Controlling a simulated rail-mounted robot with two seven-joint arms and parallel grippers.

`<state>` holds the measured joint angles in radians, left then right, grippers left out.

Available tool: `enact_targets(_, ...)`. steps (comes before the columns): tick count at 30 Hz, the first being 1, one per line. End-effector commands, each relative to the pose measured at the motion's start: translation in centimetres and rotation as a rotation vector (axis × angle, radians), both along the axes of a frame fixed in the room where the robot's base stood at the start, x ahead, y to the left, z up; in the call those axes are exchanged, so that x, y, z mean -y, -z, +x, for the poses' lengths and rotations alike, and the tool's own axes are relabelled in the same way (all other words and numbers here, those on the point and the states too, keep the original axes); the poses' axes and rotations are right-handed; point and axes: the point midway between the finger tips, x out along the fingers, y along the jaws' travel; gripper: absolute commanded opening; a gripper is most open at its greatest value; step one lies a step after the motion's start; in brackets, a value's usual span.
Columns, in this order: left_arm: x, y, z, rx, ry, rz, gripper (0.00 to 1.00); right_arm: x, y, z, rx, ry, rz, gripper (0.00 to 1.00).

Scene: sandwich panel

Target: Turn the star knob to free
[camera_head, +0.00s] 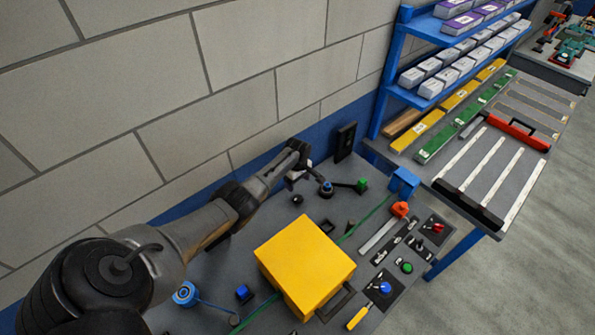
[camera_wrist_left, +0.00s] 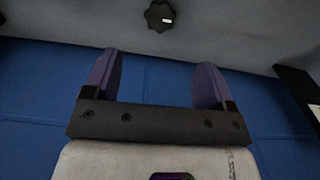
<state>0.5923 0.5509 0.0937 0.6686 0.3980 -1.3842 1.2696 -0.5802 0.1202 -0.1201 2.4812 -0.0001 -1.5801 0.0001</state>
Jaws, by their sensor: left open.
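The star knob (camera_wrist_left: 160,16) is black and lobed, with a small white mark on its right side. In the left wrist view it is on a grey surface at the top edge, beyond my fingertips and roughly midway between them. In the head view a small black knob (camera_head: 297,199) on the grey panel, near the wall, appears to be the same one. My left gripper (camera_wrist_left: 157,60) is open and empty, its two purple fingers apart and not touching the knob. In the head view my left gripper (camera_head: 291,180) is just beyond the knob, on the wall side. My right gripper is not in view.
A blue knob (camera_head: 326,188) with a black arm and a green cap (camera_head: 362,183) stand right of my gripper. A big yellow box (camera_head: 305,262) occupies the panel's middle. A black plate (camera_head: 345,141) stands near the wall. A blue shelf rack (camera_head: 392,70) is at the back right.

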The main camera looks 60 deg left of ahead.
Motion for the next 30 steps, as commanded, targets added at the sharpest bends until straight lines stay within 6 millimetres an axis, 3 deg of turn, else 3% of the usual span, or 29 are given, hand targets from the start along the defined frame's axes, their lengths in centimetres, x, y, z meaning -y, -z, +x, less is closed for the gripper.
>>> enact_targets(3, 0.0, -1.5, 0.0, 0.0, 0.001, 0.001, 0.78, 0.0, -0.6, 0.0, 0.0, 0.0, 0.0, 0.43)
enact_targets(9, 0.0, -2.6, 0.0, -0.001, 0.0, 0.001, 0.78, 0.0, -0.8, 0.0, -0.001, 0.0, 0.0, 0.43)
enact_targets(30, 0.0, -2.8, 0.0, 0.0, 0.0, 0.001, 0.78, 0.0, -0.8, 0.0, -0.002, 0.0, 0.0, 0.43)
